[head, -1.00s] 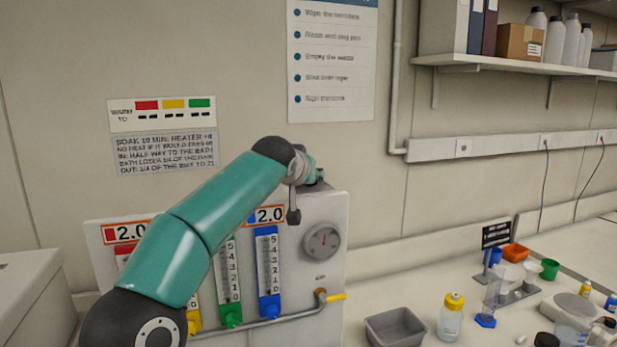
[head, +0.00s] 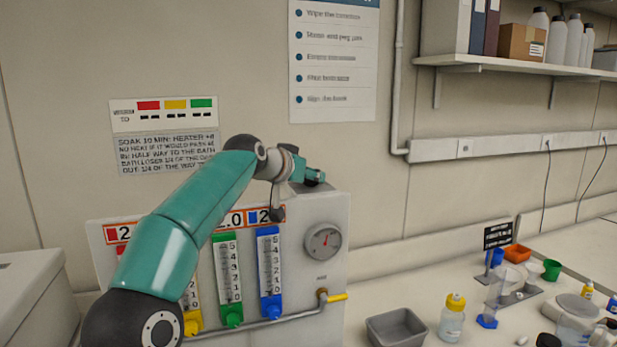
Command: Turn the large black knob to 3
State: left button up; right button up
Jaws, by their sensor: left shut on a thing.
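I cannot make out a large black knob in the head view. The upright panel (head: 335,275) has coloured graduated tubes, number plates and a round dial gauge (head: 323,241) with a red needle. My left arm reaches across the panel's left side, with its wrist above the panel's top edge. My left gripper (head: 278,212) points down as a small dark tip in front of the number plates, left of the gauge. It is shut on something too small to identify. My right gripper is out of view.
The green tube (head: 228,270) and blue tube (head: 270,270) stand close below my gripper. A pipe (head: 280,318) with a yellow-handled valve (head: 335,297) runs along the panel's bottom. A grey tray (head: 396,328) and a yellow-capped bottle (head: 452,318) stand on the counter at right.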

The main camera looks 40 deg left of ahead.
pick_arm(q)
jog(key=o, duration=1.1)
jog(key=shift+o, duration=0.2)
jog(key=v, duration=1.2)
